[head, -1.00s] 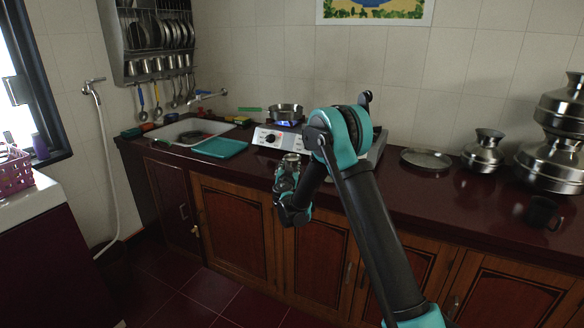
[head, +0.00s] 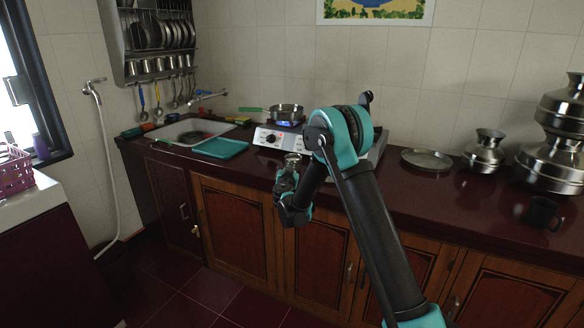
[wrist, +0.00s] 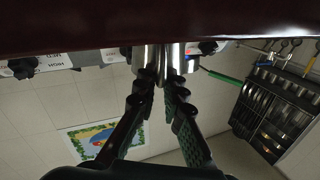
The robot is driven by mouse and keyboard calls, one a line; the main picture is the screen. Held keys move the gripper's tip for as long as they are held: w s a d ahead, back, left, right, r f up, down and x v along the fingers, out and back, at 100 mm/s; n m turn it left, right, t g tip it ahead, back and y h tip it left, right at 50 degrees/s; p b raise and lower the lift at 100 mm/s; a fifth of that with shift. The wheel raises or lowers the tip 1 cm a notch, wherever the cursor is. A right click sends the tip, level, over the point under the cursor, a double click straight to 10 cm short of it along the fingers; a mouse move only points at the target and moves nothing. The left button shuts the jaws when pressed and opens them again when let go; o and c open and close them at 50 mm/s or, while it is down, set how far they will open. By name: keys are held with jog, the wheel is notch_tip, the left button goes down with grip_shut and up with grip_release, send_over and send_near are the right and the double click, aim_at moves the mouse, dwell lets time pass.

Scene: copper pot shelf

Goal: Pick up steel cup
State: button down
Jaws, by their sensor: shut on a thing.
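The steel cup (head: 293,158) is a small shiny cylinder at the counter's front edge, left of my arm's teal elbow in the head view. My gripper (head: 288,172) is shut around it from the front. In the wrist view, which is upside down, both dark fingers of my gripper (wrist: 159,84) close on the steel cup (wrist: 150,56). The fingers hide part of the cup. I cannot tell whether its base touches the counter.
A white stove (head: 275,138) with a green-handled pan (head: 286,112) stands behind the cup. A teal tray (head: 220,148) and sink lie left. A steel plate (head: 426,159), steel pots (head: 484,152) and a dark mug (head: 541,212) are right. Cabinet doors (head: 235,225) are below.

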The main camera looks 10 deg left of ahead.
notch_tip(320, 180, up, 20)
dwell(0.6)
dwell(0.4)
